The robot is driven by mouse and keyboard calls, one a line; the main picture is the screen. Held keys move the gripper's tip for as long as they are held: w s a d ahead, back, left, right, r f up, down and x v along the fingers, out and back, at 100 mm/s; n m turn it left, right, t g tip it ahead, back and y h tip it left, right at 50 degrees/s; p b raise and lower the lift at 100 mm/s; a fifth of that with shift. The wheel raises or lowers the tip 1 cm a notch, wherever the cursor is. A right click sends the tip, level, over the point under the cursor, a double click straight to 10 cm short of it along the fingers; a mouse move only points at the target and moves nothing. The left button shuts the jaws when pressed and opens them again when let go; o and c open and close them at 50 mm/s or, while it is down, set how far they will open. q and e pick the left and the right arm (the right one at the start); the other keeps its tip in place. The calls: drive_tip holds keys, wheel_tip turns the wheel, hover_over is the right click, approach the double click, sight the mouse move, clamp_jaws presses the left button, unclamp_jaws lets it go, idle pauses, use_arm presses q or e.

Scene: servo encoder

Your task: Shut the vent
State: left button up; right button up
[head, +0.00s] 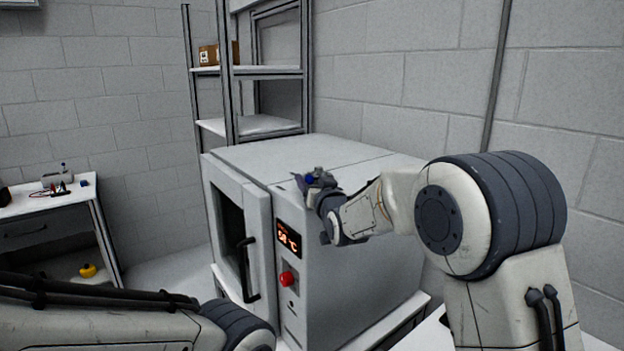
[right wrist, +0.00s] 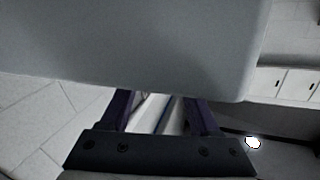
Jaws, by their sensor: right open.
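A grey oven-like cabinet (head: 345,230) stands in the middle of the head view. Its front has a door with a dark window, a lit orange display and a red button. My right gripper (head: 308,181) is at the upper front edge of the cabinet, near the display. In the right wrist view its two purple fingers (right wrist: 158,108) are apart, with a pale strip seen between them. A large grey surface (right wrist: 130,45) fills the top of that view. I cannot make out the vent; my right gripper may cover it. My left gripper is outside the view.
The door handle (head: 246,268) is dark and upright. A metal shelf rack (head: 262,70) with a brown box (head: 208,54) stands behind the cabinet. A white side table (head: 45,208) with small items is at the left. A block wall closes the right side.

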clamp_jaws()
idle(1.4)
